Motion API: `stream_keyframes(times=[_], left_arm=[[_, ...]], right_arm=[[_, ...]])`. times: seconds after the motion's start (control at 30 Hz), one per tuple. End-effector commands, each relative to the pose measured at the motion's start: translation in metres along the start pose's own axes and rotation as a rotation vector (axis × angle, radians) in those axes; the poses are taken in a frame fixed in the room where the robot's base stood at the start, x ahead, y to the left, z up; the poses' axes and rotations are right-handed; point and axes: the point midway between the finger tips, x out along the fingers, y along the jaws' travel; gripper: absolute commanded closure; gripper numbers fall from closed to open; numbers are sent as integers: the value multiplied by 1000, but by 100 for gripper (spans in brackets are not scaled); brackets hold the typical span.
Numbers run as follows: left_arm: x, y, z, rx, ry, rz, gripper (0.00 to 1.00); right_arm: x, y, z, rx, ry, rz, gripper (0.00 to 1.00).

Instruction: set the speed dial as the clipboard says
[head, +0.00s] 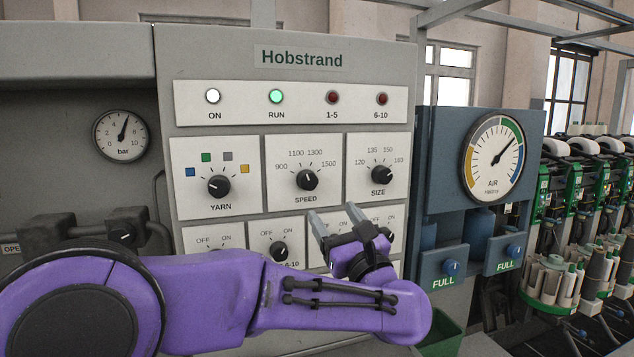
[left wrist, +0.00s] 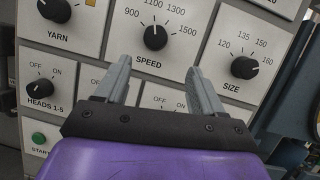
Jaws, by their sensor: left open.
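The speed dial (head: 307,180) is a black knob on a white plate marked 900, 1100, 1300 and 1500. It also shows in the left wrist view (left wrist: 155,37), where its white mark points roughly straight up, near 1100; the exact setting is hard to read. My left gripper (head: 333,211) is open and empty, below and to the right of the dial in the head view. In the left wrist view its two grey fingers (left wrist: 158,67) stand apart just below the dial, with nothing between them. No clipboard and no right gripper are in view.
The yarn dial (head: 216,186) and size dial (head: 379,174) flank the speed dial. Smaller OFF/ON knobs, including heads 1-5 (left wrist: 38,87), sit below, partly hidden by my arm. A blue air gauge box (head: 440,170) stands at the right. The RUN lamp (head: 276,97) glows green.

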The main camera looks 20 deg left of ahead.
Motion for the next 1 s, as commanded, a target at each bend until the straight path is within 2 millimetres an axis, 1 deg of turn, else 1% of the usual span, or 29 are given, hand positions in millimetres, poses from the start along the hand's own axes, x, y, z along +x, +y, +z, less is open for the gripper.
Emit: stream_keyframes(times=[0.07, 0.17, 0.3, 0.4, 0.5, 0.63, 0.87, 0.9, 0.97, 1.0], left_arm=[[9, 2, 3, 0, 1, 5, 32], [30, 6, 6, 5, 0, 12, 32], [65, 10, 7, 9, -1, 18, 32], [86, 11, 6, 9, 0, 19, 32], [100, 11, 4, 8, 0, 17, 32], [108, 10, 1, 7, -1, 13, 32], [108, 9, 0, 6, -2, 12, 32], [108, 9, 0, 6, -2, 12, 38], [108, 9, 0, 6, -2, 12, 58], [108, 9, 0, 6, -2, 12, 71]], right_arm=[[-7, 1, -2, 0, -1, 1, 57], [-20, 2, -7, -1, -2, 1, 57], [-40, 4, -16, -1, -2, 1, 57], [-51, 5, -20, -1, -2, 1, 57], [-58, 6, -24, 0, -1, 1, 57], [-61, 6, -25, 0, -1, 1, 57], [-60, 6, -24, 0, -1, 1, 57], [-60, 6, -24, 0, -1, 1, 57], [-60, 6, -24, 0, -1, 1, 57], [-60, 6, -24, 0, -1, 1, 57]])
